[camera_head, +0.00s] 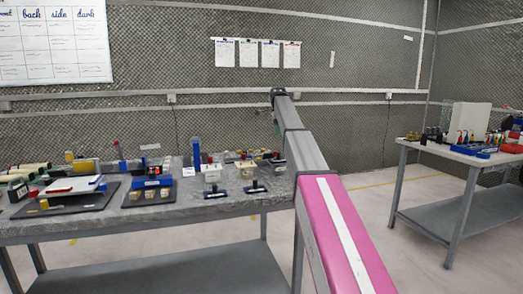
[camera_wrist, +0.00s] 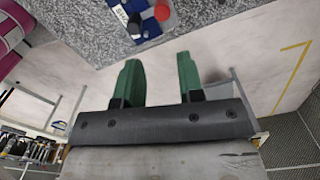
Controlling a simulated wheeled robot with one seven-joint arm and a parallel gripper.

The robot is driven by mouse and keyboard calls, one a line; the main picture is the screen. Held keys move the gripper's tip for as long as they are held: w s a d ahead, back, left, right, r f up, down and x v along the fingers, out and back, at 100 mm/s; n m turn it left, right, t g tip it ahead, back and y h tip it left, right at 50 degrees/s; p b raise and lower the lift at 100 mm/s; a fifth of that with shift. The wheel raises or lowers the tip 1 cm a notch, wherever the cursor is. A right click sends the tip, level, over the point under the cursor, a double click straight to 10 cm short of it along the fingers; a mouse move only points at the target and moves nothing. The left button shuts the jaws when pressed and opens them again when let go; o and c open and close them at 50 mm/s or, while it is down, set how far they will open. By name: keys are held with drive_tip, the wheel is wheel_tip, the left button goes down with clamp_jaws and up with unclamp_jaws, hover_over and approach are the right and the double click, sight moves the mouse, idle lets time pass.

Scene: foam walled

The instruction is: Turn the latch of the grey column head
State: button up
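My gripper (camera_wrist: 158,66) shows in the wrist view with two green fingers apart and nothing between them. In the head view my arm reaches up from the lower right, and its dark end (camera_head: 279,94) is raised above the right end of the long table. I cannot single out the grey column head or its latch for sure. A blue labelled piece (camera_wrist: 125,18) with a grey round part (camera_wrist: 134,27) and a red knob (camera_wrist: 162,12) lies at the top of the wrist view, beyond the fingertips and apart from them.
The long grey-topped table (camera_head: 120,220) carries dark trays, a blue upright post (camera_head: 196,153) and pale fixtures with black bars (camera_head: 214,177). A second table (camera_head: 470,158) with a blue tray stands at the right. Floor between the tables is clear. A foam wall is behind.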

drive_tip(key=f, duration=1)
drive_tip(key=shift+w+a+f, duration=0.25)
drive_tip(key=shift+a+f, duration=0.1)
drive_tip(key=shift+c, duration=0.3)
drive_tip(key=c, duration=0.6)
